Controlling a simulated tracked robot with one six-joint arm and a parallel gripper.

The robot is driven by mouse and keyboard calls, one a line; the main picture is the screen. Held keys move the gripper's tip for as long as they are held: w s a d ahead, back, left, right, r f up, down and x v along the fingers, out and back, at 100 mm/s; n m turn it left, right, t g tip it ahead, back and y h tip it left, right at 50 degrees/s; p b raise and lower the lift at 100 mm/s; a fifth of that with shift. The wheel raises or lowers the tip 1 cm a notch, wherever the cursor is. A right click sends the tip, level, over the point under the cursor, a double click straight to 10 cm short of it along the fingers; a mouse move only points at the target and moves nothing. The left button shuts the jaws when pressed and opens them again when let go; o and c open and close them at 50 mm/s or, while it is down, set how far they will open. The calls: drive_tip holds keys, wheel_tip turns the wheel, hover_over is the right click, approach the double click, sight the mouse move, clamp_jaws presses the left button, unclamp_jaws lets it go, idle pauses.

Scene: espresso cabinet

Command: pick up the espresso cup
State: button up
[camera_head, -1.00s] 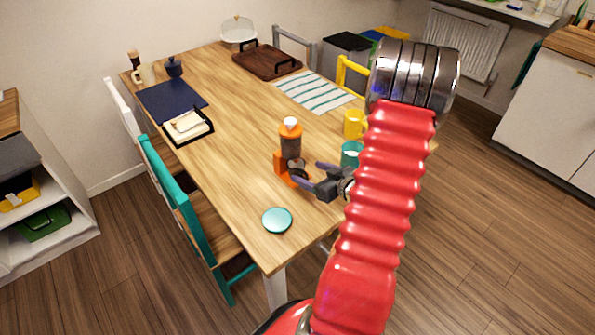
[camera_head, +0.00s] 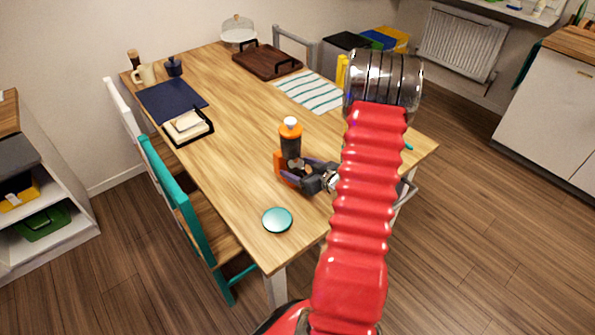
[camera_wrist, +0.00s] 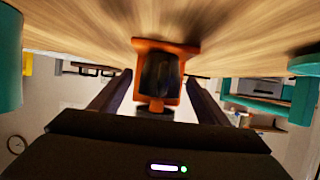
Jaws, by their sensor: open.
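An orange machine (camera_head: 292,143) with a white knob stands upright on the table. In the wrist view, which looks upside down, a dark cup-like body (camera_wrist: 160,75) shows within its orange frame (camera_wrist: 150,45). I cannot tell for sure whether this dark body is the espresso cup or part of the machine. My gripper (camera_head: 303,174) is open at the lower front of the machine. Its two fingers reach along either side of the machine in the wrist view (camera_wrist: 158,88). I cannot tell whether they touch it. The gripper hides the machine's lower front in the head view.
A teal disc (camera_head: 277,220) lies near the table's front edge. A wooden tray (camera_head: 262,58), a striped mat (camera_head: 308,91), a navy mat (camera_head: 172,103) and a black-edged holder (camera_head: 190,126) lie farther back. A teal chair (camera_head: 190,215) lines the left side. The table's middle is clear.

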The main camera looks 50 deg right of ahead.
drive_tip(key=shift+w+f, duration=0.25)
drive_tip(key=shift+w, duration=0.2)
drive_tip(key=c, duration=1.2)
drive_tip(key=shift+r, duration=0.15)
